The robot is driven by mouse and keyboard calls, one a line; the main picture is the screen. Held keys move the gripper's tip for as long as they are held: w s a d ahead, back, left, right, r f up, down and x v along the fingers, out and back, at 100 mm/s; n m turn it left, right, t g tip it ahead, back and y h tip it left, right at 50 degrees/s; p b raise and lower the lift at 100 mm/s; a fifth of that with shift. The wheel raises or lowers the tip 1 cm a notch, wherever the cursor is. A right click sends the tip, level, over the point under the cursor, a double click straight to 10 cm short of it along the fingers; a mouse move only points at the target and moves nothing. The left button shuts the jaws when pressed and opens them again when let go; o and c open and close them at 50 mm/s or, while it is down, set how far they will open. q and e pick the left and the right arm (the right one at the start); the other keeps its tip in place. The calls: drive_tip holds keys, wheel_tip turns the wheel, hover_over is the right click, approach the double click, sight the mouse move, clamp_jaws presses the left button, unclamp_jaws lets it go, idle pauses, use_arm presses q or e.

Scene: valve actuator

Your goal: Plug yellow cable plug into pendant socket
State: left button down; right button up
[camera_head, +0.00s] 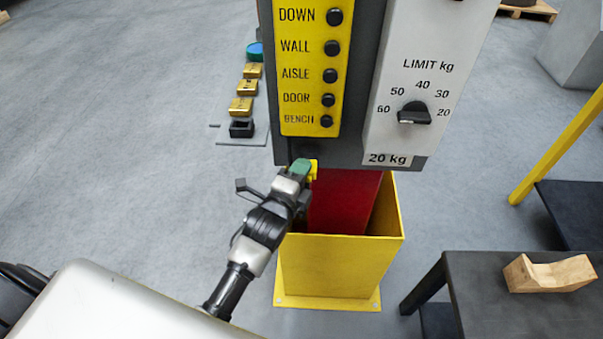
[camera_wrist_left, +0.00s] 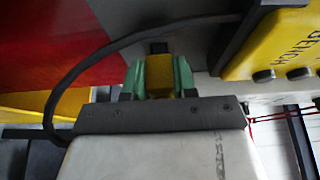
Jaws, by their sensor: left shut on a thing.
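The yellow plug (camera_wrist_left: 159,76) sits between the green fingertips of my left gripper (camera_wrist_left: 160,80) in the left wrist view. A small dark piece (camera_wrist_left: 159,47) is at its far end; I cannot tell whether it is the plug's tip or the socket. In the head view my left gripper (camera_head: 302,168) is shut on the plug (camera_head: 314,170), right at the lower edge of the grey pendant (camera_head: 350,157). The socket is not clearly visible, so I cannot tell whether the plug is in it. A black cable (camera_wrist_left: 95,60) arcs beside the plug. My right gripper is not in view.
A yellow open-topped bin (camera_head: 340,265) with a red panel (camera_head: 345,205) stands under the pendant. A dark table (camera_head: 490,290) with a wooden block (camera_head: 548,274) is at the right. A yellow post (camera_head: 560,145) leans behind it.

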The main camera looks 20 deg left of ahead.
use_arm(q)
drive_tip(key=shift+w+a, duration=0.2)
drive_tip(key=shift+w, duration=0.55)
drive_tip(key=c, duration=0.8)
unclamp_jaws()
drive_tip(key=shift+s, duration=0.15)
drive_tip(key=s+a, duration=0.1)
drive_tip(key=s, duration=0.9)
drive_tip(key=shift+s+b, duration=0.3)
drive_tip(key=shift+b, duration=0.05)
drive_tip(key=shift+a, duration=0.1)
